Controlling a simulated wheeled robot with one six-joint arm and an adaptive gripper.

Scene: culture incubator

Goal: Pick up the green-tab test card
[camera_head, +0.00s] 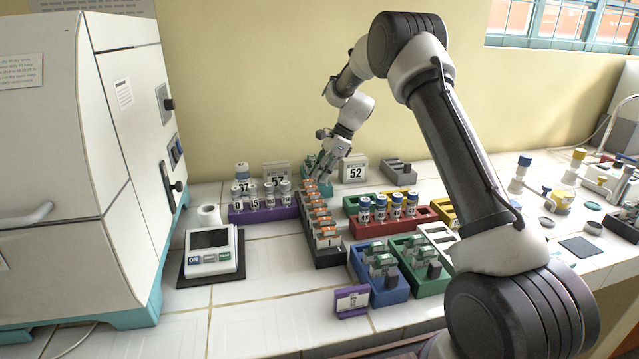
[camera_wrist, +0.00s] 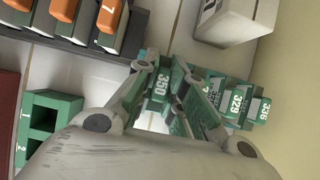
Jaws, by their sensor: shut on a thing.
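My gripper (camera_head: 318,180) is at the back of the bench, pointing down behind the row of orange-tab cards. In the wrist view its fingers (camera_wrist: 163,98) are closed on a green-tab test card (camera_wrist: 160,88) marked 350. More green-tab cards (camera_wrist: 237,100), marked 329 and 336, stand just right of it in the wrist view. In the head view a teal-green holder (camera_head: 325,190) shows under my gripper, and my fingers largely hide the cards there. I cannot tell whether the held card is clear of its holder.
A dark rack of orange-tab cards (camera_head: 329,246) stands in front of my gripper. A purple vial rack (camera_head: 262,215) is to the left. A green rack with empty slots (camera_wrist: 45,120) is at the wrist view's left. A white 52 block (camera_head: 354,169) stands close on the right.

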